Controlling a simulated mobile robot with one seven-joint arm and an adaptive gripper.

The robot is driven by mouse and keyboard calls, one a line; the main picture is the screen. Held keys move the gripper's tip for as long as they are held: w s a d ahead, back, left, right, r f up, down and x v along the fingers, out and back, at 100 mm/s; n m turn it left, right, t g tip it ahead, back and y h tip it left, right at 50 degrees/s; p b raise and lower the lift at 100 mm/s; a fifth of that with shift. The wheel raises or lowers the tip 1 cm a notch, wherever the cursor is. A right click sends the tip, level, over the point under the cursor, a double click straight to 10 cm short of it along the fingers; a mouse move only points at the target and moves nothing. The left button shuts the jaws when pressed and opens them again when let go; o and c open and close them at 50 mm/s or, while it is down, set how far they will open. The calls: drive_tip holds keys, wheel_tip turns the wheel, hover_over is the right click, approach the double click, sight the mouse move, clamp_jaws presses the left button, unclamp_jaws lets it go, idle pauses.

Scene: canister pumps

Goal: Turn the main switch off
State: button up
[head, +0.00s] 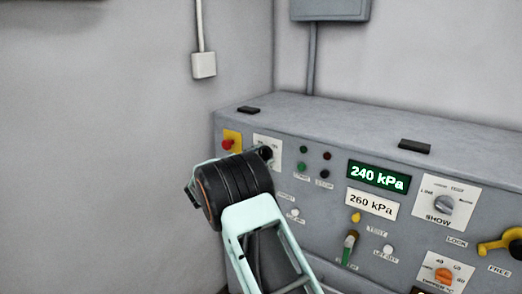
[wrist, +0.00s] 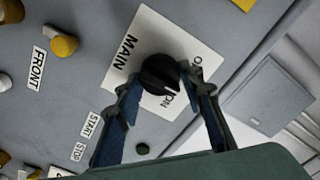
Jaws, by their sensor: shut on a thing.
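The main switch is a black round knob (wrist: 158,72) on a white plate (wrist: 118,80) lettered MAIN in the wrist view. A small light mark on the knob's rim faces the ON lettering; the other label is partly hidden by a fingertip. My gripper (wrist: 162,84) has one finger on each side of the knob and is shut on it. In the head view the white plate (head: 261,139) shows at the panel's left, behind my gripper (head: 260,153), with much of the knob hidden by my wrist.
A red button on a yellow plate (head: 232,140) is just left of the switch. Green and red lamps and START and STOP buttons sit to its right, then a green 240 kPa display (head: 378,176) and a SHOW selector (head: 442,204). A grey wall stands close on the left.

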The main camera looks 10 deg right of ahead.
drive_tip(key=shift+n+p, duration=2.65)
drive_tip(key=shift+n, duration=1.55)
drive_tip(key=o, duration=1.2)
drive_tip(key=shift+c, duration=0.2)
drive_tip(key=shift+s+a, duration=0.1)
drive_tip(key=v, duration=1.1)
drive_tip(key=shift+s+a, duration=0.25)
drive_tip(key=shift+s, duration=0.05)
